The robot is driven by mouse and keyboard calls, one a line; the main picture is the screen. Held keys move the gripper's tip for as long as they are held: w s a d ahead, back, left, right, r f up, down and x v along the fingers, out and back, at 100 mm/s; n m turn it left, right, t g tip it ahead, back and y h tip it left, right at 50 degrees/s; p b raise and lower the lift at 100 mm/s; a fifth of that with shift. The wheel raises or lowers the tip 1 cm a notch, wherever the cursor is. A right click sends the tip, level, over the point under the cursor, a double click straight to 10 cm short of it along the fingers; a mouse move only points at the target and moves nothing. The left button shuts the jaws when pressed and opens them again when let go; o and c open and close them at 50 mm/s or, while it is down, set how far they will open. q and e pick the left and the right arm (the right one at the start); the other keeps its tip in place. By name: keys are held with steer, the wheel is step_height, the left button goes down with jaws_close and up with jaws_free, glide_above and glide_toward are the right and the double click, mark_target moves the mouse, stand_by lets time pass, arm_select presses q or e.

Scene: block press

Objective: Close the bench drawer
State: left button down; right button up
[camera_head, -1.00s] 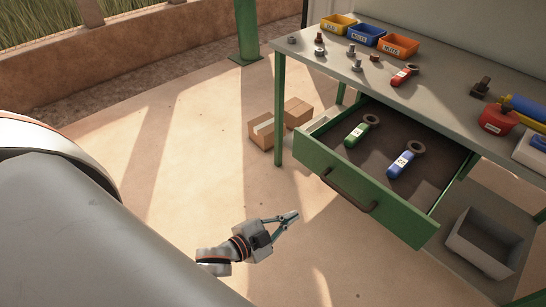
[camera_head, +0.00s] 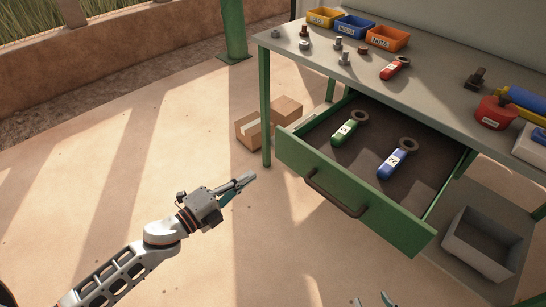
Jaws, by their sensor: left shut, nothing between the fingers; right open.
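The bench drawer (camera_head: 395,223) is green and pulled well out from under the bench top (camera_head: 440,103). Its dark bar handle (camera_head: 335,195) is on the front panel. A green-handled tool (camera_head: 344,132) and a blue-handled tool (camera_head: 396,161) lie inside. My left gripper (camera_head: 250,177) is shut and empty, in front of the drawer's left end and apart from it in the picture. My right gripper (camera_head: 373,301) shows only its spread fingertips at the bottom edge, below the drawer front; it is open and the rest is out of frame.
Cardboard boxes (camera_head: 249,131) stand on the floor by the left bench leg (camera_head: 264,105). A grey bin (camera_head: 482,247) sits under the bench at right. Small bins, bolts and a red-handled tool (camera_head: 395,68) are on the bench top. The floor before the drawer is clear.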

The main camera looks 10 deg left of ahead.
mark_target(284, 152)
arm_select(q)
steer(key=x, duration=1)
steer(key=shift+w+d, duration=0.1)
steer(key=shift+w, duration=0.05)
steer(key=shift+w+d, duration=0.3)
steer(key=shift+w, duration=0.05)
arm_select(e)
steer(key=shift+f, duration=0.15)
arm_select(q)
steer(key=shift+w, duration=0.1)
